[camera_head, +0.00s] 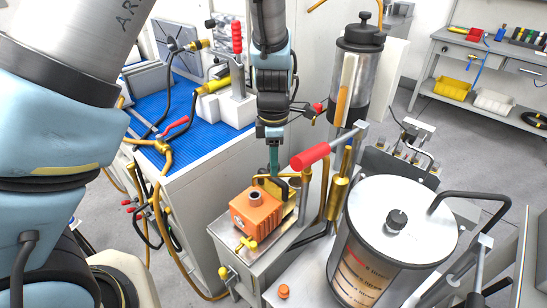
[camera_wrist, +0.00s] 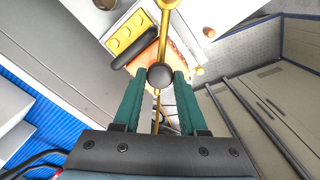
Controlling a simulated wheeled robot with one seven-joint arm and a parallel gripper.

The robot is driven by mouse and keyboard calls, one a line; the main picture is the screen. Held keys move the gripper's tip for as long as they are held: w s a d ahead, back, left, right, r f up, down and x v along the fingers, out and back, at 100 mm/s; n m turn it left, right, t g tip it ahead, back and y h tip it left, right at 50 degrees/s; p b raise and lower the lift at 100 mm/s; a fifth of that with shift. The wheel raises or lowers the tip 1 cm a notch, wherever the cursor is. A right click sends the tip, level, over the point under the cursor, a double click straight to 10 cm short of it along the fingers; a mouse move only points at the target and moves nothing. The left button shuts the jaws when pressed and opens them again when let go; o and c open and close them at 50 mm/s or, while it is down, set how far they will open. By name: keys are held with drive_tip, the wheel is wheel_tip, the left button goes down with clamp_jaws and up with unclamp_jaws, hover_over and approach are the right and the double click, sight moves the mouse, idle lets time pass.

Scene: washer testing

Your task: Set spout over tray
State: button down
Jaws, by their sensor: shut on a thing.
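My gripper (camera_head: 274,172) points down just behind the orange block (camera_head: 257,217) on the metal stand. In the wrist view its two green fingers (camera_wrist: 160,82) are closed on either side of a black ball knob (camera_wrist: 160,75). A brass rod (camera_wrist: 167,28), which looks like the spout, runs from the knob toward the top of the picture. The orange block partly shows behind it in the wrist view (camera_wrist: 149,54). The metal tray-like top (camera_head: 222,231) lies under the orange block. I cannot tell whether the spout is over it.
A clear cylinder with a metal lid (camera_head: 402,217) stands close on the right. A red-handled lever (camera_head: 310,155) is just right of my gripper. A tall black-topped canister (camera_head: 357,75) stands behind. A blue mat (camera_head: 205,130) with brass fittings and hoses lies at left.

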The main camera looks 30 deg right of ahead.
drive_tip(key=shift+s, duration=0.1)
drive_tip(key=shift+c, duration=2.3)
unclamp_jaws()
wheel_tip(320, 180, up, 11)
drive_tip(key=b, duration=0.1)
drive_tip(key=shift+b, duration=0.35)
drive_tip(key=shift+f, duration=0.1)
